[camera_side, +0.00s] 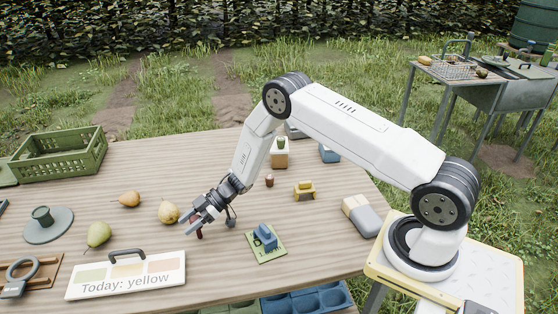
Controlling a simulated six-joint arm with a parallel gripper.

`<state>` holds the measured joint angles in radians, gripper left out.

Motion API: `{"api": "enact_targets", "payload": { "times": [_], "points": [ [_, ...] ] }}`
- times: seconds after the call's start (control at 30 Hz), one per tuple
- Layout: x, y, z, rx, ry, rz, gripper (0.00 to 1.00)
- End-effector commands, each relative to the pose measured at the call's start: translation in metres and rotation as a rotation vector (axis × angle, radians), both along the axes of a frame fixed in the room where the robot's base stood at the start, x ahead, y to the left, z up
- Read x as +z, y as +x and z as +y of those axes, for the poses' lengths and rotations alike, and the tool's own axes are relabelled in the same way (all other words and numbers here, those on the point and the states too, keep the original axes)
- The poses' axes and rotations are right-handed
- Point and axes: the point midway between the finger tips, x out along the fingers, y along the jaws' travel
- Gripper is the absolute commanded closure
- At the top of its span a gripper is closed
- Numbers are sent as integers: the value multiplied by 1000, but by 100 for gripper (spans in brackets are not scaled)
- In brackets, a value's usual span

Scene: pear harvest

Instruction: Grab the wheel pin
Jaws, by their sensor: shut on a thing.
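My gripper (190,226) is low over the middle of the wooden table, pointing down and to the left. It is shut on a small dark red piece, which I take to be the wheel pin (199,233). Only a short part of it shows below the fingers, and the rest is hidden by them. I cannot tell whether it touches the table.
A yellow pear (168,212) lies close left of my gripper. A green card with a blue block (265,237) is to the right. A "Today: yellow" sign (126,276) stands in front. A green crate (62,155) is at back left, a yellow piece (304,190) at right.

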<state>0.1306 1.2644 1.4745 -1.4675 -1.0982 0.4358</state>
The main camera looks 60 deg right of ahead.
Motion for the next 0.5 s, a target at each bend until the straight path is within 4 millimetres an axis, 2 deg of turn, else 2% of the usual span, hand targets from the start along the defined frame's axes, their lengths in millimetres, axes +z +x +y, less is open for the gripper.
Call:
{"api": "enact_targets", "payload": {
  "times": [0.5],
  "points": [
    [8,1,0,0,1,-1,100]
  ]
}}
